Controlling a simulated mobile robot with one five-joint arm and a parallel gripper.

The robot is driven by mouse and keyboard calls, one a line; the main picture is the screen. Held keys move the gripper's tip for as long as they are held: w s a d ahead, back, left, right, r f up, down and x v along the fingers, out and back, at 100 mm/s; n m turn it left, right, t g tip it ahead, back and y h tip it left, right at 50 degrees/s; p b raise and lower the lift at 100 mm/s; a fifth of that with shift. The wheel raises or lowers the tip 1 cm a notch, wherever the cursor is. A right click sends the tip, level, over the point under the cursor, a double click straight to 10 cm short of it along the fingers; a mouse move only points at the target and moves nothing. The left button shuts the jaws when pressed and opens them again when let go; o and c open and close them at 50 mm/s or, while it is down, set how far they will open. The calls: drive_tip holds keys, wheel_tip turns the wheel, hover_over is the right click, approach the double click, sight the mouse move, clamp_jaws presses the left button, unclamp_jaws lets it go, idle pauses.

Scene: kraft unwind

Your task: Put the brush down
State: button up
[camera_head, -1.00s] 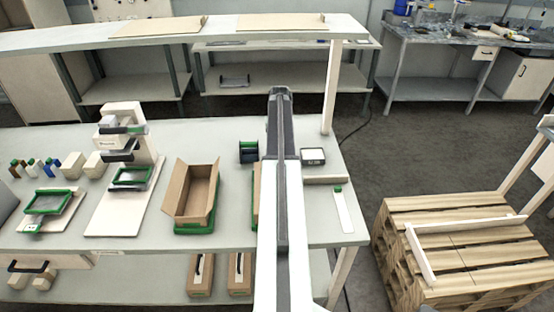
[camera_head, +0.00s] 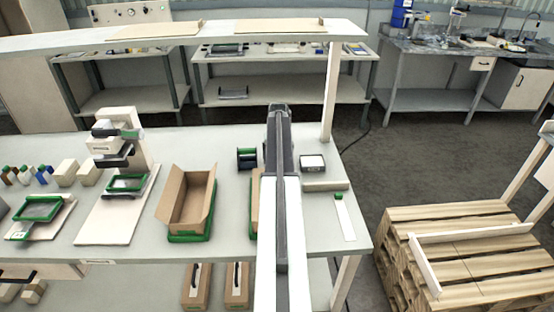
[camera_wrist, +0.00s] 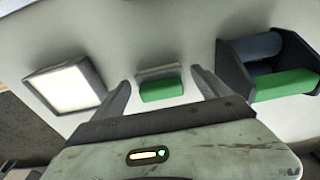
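A green, rounded piece with a grey upper part, which I take for the brush (camera_wrist: 162,90), shows in the wrist view between the fingers of my gripper (camera_wrist: 160,78). The fingers are spread, with a visible gap on either side of it, so it does not look gripped. It appears to be at the pale bench top (camera_head: 225,145); whether it lies flat there I cannot tell. In the head view my arm hides the fingertips and this piece.
A square white-topped device (camera_wrist: 68,88) is on the other. An open carton (camera_head: 190,200) and green-tipped white strip (camera_head: 344,218) lie nearer. A pallet (camera_head: 460,235) stands right.

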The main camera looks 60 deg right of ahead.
drive_tip(key=shift+r, duration=0.1)
wheel_tip(320, 180, up, 12)
drive_tip(key=a+p, duration=0.1)
drive_tip(key=p, duration=1.1)
drive_tip(key=shift+s, duration=0.45)
drive_tip(key=shift+a, duration=0.15)
drive_tip(key=w+a+n, duration=0.2)
drive_tip(key=w+a, duration=0.3)
drive_tip(key=a, duration=1)
drive_tip(key=w+a+n, duration=0.2)
drive_tip(key=w+a, duration=0.2)
drive_tip(key=a, duration=1.1)
drive_tip(key=w+a+n+y, duration=0.1)
drive_tip(key=w+a+n, duration=0.2)
drive_tip(key=a, duration=1.3)
drive_tip(key=shift+w+a, duration=0.1)
drive_tip(key=shift+w, duration=1.2)
drive_tip(key=s+a+n, duration=0.2)
drive_tip(key=a, duration=0.8)
drive_tip(key=s+a+n, duration=0.2)
drive_tip(key=s+a, duration=0.1)
drive_tip(key=a, duration=0.8)
drive_tip(key=shift+s+a+g, duration=0.2)
drive_tip(key=shift+a+g, duration=0.1)
drive_tip(key=shift+g, duration=0.1)
